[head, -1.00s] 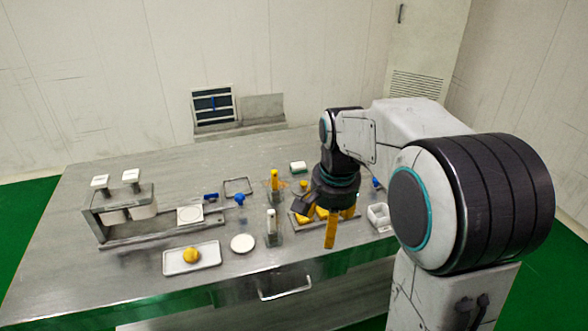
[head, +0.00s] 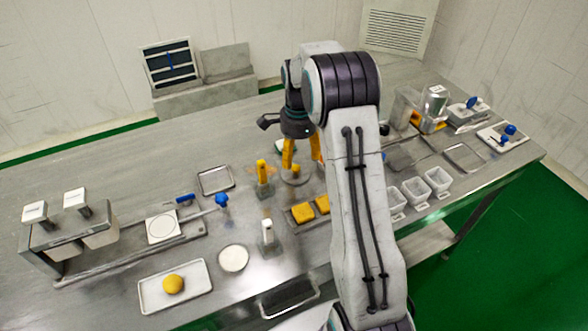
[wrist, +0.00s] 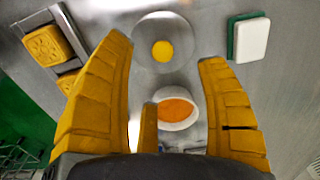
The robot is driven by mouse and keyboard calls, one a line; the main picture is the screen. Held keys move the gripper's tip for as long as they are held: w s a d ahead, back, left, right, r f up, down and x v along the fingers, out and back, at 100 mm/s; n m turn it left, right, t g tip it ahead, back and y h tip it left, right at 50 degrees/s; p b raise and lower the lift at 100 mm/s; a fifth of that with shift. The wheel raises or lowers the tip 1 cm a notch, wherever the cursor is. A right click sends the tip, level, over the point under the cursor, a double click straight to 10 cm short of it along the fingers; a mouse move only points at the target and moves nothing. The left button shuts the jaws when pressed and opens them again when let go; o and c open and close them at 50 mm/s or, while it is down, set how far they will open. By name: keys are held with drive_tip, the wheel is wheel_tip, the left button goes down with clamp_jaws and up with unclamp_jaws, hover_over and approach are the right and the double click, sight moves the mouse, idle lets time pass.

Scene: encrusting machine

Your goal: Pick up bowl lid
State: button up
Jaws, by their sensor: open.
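The bowl lid (wrist: 138,52) looks like a round grey disc with a yellow knob (wrist: 162,51) at its middle, lying at the top centre of the wrist view. In the head view the lid (head: 296,180) lies on the table under my gripper, partly hidden by a finger. My gripper (wrist: 165,52) is open and empty, its yellow fingers spread on both sides of the lid's knob in the wrist view. In the head view my gripper (head: 302,164) points down above the lid. I cannot tell the exact height. A white bowl (wrist: 177,124) with orange contents sits just below the lid in the wrist view.
A green and white block (wrist: 250,40) lies right of the lid. A tray with yellow blocks (wrist: 46,46) is at the left. In the head view, a yellow-topped holder (head: 263,172) stands close left of the lid. White containers (head: 415,192) stand right of my arm.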

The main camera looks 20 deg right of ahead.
sight(297, 169)
drive_tip(key=shift+s+a+f, duration=0.1)
drive_tip(key=shift+f, duration=1.3)
drive_tip(key=shift+s+a+f, duration=0.1)
drive_tip(key=shift+f, duration=1.3)
drive_tip(key=shift+c, duration=0.2)
clamp_jaws()
